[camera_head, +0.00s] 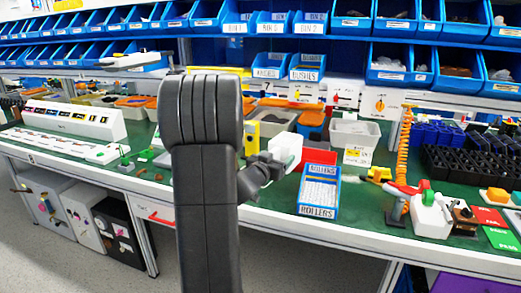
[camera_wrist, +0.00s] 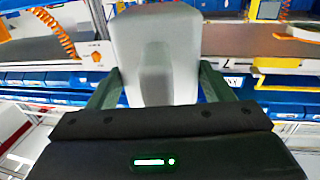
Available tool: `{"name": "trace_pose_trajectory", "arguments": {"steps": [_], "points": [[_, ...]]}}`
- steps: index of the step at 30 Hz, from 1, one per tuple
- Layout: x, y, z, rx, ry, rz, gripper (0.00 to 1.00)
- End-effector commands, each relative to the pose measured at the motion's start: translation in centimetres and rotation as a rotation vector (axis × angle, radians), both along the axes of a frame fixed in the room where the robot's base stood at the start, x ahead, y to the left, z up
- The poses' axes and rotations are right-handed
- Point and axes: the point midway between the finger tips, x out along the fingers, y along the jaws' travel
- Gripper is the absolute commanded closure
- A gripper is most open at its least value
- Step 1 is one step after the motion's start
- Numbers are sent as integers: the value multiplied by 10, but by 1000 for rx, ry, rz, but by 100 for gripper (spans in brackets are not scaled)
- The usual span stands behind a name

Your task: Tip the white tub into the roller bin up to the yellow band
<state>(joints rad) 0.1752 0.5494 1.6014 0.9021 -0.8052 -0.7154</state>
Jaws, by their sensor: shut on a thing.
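The white tub (camera_head: 287,150) is held by my gripper (camera_head: 269,164) above the bench, just up and left of the roller bin. The tub looks tilted; its opening and contents cannot be made out. In the wrist view the tub (camera_wrist: 157,50) fills the space between the two dark green fingers of my gripper (camera_wrist: 160,88), and the surroundings appear upside down.
A red bin (camera_head: 319,156) stands behind the roller bin, and a grey bin (camera_head: 354,135) stands to the right of that. An orange coiled hose (camera_head: 404,150) hangs further right. Shelves of blue bins run above the bench. Green bench surface (camera_head: 360,203) is clear right of the roller bin.

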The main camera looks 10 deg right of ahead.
Motion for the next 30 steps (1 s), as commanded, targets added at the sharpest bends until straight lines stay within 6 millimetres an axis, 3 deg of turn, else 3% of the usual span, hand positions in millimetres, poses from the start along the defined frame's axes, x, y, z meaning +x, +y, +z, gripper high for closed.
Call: {"name": "trace_pose_trajectory", "arguments": {"steps": [1,6,12,30], "points": [[-15,-11,15,-2,2,-29,49],[-58,-37,27,-3,0,-104,49],[-89,-52,34,-6,-3,-154,49],[-98,-53,37,91,80,-167,49]]}}
